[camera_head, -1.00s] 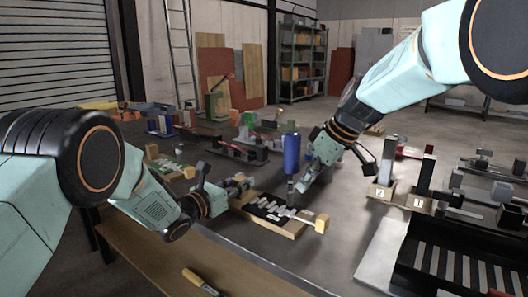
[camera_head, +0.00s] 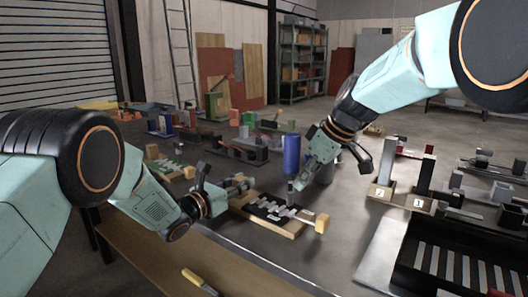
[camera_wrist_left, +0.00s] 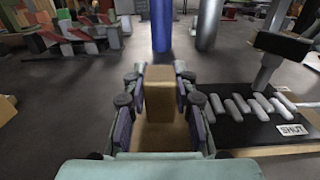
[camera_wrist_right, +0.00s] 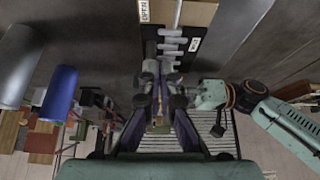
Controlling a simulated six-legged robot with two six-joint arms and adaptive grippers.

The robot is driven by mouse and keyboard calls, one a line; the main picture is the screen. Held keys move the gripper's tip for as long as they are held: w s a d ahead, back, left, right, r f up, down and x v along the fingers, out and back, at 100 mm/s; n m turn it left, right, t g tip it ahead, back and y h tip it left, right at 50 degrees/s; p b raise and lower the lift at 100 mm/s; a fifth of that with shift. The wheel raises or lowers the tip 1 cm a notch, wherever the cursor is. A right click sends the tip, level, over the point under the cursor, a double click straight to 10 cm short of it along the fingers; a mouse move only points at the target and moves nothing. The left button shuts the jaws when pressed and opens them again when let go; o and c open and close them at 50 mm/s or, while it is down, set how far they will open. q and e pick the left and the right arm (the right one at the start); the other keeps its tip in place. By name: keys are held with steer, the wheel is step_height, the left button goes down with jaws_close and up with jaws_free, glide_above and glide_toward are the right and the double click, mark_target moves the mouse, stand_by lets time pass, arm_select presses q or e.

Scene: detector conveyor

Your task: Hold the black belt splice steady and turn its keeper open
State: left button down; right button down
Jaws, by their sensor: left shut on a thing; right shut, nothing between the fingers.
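The black belt splice (camera_head: 268,211), with pale lacing bars, lies on a wooden board (camera_head: 290,232). My left gripper (camera_head: 238,185) is shut on a wooden block (camera_wrist_left: 160,98) at the board's left end. The splice (camera_wrist_left: 240,128) lies right of that grip, with a "SHUT" label (camera_wrist_left: 292,129) beside it. My right gripper (camera_head: 297,187) is shut and empty, close to the upright piece; contact is unclear. The right wrist view shows the splice (camera_wrist_right: 187,42) and an "OPEN" label (camera_wrist_right: 145,11).
A blue cylinder (camera_head: 291,154) stands behind the splice, with a grey cylinder (camera_wrist_left: 209,24) near it. Numbered stands (camera_head: 381,191) and a black striped tray (camera_head: 398,284) are to the right. A yellow-handled tool (camera_head: 195,278) lies on the front ledge.

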steer(key=shift+w+d, duration=0.45)
steer(key=shift+d, duration=0.05)
stand_by(0.4)
steer(key=shift+w+d, duration=0.25)
steer(key=shift+w, duration=0.35)
steer(key=shift+d, duration=0.15)
stand_by(0.4)
steer(key=shift+s+d, duration=0.15)
steer(key=shift+d, duration=0.1)
step_height(320, 180, up, 6)
stand_by(0.5)
